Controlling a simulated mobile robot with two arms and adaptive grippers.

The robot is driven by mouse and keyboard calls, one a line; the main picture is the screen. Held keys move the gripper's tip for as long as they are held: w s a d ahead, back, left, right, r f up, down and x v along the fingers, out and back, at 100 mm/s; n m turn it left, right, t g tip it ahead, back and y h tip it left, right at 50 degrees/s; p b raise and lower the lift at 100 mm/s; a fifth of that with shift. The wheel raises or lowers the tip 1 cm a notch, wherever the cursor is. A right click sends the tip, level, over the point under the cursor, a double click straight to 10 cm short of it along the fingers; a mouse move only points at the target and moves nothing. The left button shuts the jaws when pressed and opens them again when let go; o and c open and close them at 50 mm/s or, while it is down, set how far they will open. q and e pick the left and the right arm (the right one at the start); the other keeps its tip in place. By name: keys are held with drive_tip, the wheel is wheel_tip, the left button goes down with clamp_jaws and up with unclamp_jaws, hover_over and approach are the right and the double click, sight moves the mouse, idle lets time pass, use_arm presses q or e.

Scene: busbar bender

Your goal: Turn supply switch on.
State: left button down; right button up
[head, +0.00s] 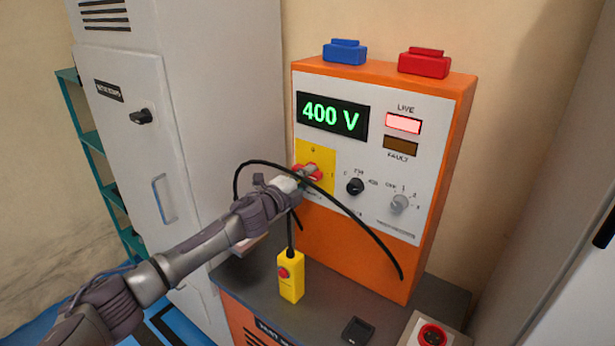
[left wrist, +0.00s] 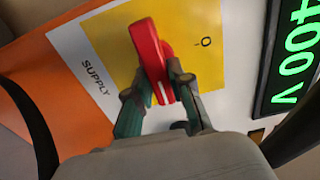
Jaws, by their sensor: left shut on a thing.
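The supply switch is a red rotary handle on a yellow plate (head: 314,152) at the left of the orange and white supply panel (head: 350,190). My left gripper (head: 303,176) reaches it from the left in the head view and covers part of the red handle (head: 326,173). In the left wrist view, my left gripper (left wrist: 155,85) has its two fingers on either side of the red handle (left wrist: 148,48) and is shut on it. The display (head: 331,115) reads 400 V in green, and the LIVE lamp (head: 402,123) is lit.
The FAULT lamp (head: 400,146) is dark. A black cable (head: 345,205) arcs before the panel, past my left wrist. A yellow pendant with a red button (head: 291,278) stands on the dark bench (head: 330,320). A grey cabinet (head: 130,190) stands at left.

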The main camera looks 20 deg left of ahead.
use_arm(q)
drive_tip(key=shift+f, duration=0.1)
drive_tip(key=c, duration=1)
unclamp_jaws()
drive_tip(key=shift+c, duration=0.2)
drive_tip(key=shift+s, duration=0.1)
drive_tip(key=v, duration=1.2)
drive_tip(key=shift+d, duration=0.1)
